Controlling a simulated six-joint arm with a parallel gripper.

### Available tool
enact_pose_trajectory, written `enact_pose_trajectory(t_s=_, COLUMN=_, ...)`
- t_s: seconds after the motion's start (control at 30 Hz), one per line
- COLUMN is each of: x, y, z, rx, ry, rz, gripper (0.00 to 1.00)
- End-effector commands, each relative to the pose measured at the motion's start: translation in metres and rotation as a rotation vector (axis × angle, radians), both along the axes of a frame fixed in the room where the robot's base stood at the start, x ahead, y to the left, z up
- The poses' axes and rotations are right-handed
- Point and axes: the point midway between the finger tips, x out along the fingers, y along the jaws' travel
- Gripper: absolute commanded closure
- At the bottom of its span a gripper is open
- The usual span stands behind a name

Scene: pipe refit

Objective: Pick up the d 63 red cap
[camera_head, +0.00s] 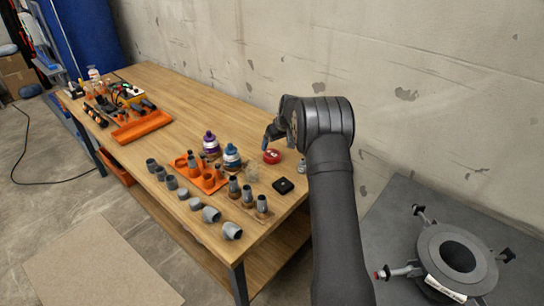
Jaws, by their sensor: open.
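The red cap (271,156) sits on the wooden workbench, towards its back edge near the wall. It is a small round red piece with a pale mark on top. My gripper (266,143) is just above and slightly left of the cap, pointing down. The fingers are small and dark here. They are open and appear apart from the cap, though the exact gap is hard to tell. My arm covers part of the bench's right end.
Left of the cap stand a blue-labelled can (231,157) and a purple can (210,143). Grey pipe fittings (211,214) line the front edge, beside an orange holder (187,163). An orange tray (142,126) lies farther left.

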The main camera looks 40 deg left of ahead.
Motion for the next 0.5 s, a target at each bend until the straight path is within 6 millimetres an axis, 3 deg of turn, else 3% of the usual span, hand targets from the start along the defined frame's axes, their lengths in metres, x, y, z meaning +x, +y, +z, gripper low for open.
enact_pose_trajectory(t_s=0.1, x=0.002, y=0.007, z=-0.017, rx=-0.001, ry=0.001, rz=0.000, gripper=0.06)
enact_pose_trajectory(t_s=0.37, x=0.003, y=0.013, z=-0.031, rx=-0.001, ry=0.001, rz=0.001, gripper=0.06)
enact_pose_trajectory(t_s=0.5, x=0.005, y=0.022, z=-0.047, rx=-0.002, ry=0.002, rz=0.000, gripper=0.06)
